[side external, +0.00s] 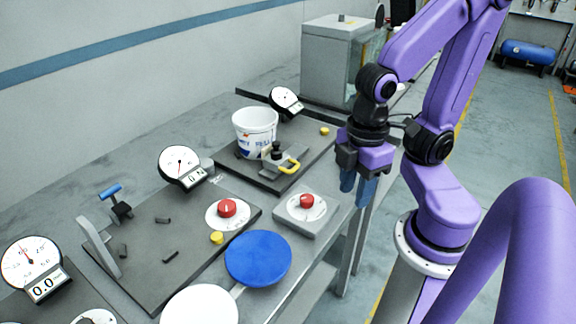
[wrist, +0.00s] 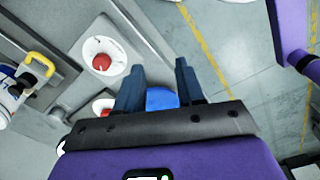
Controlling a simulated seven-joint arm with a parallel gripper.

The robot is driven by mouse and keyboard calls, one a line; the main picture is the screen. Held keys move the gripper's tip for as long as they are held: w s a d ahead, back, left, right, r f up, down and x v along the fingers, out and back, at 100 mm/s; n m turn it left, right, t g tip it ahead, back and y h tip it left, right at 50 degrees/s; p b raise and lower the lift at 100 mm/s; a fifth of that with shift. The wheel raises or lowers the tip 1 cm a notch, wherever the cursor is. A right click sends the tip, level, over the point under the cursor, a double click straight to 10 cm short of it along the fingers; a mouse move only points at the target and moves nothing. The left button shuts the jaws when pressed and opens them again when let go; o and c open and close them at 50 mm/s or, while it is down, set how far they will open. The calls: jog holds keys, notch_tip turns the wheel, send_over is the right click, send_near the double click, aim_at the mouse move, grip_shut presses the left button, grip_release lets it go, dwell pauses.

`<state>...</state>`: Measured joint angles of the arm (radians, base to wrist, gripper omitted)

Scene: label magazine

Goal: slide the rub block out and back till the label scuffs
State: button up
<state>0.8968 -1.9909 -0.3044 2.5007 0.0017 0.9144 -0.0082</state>
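A white tub (side external: 255,138) with a blue-lettered label stands on a dark plate at the back of the bench. The rub block (side external: 270,164) appears to be the small grey piece against the tub's front, with a black knob above and a yellow loop handle (side external: 290,167) on its right. In the wrist view the yellow handle (wrist: 40,62) and part of the tub (wrist: 6,108) show at the left edge. My gripper (side external: 357,188) hangs right of the handle, past the bench edge, apart from it. Its fingers (wrist: 160,75) are spread with nothing between them. Label scuffing is too small to tell.
A dial gauge (side external: 286,101) stands behind the tub. A grey box with a red knob (side external: 306,201) sits in front, near the bench edge. A blue disc (side external: 258,258) and another dial rig (side external: 181,167) lie further left. Space between handle and gripper looks clear.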

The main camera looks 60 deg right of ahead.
notch_tip(320, 180, up, 7)
jog(key=n+t, duration=0.2)
jog(key=n, duration=0.3)
send_over(296, 167)
jog(key=s, duration=0.4)
jog(key=w+f, duration=0.1)
jog(key=f, duration=0.4)
jog(key=w+f, duration=0.1)
jog(key=f, duration=0.5)
jog(key=w+f, duration=0.1)
jog(key=f, duration=0.4)
jog(key=shift+w+f, duration=0.3)
grip_shut()
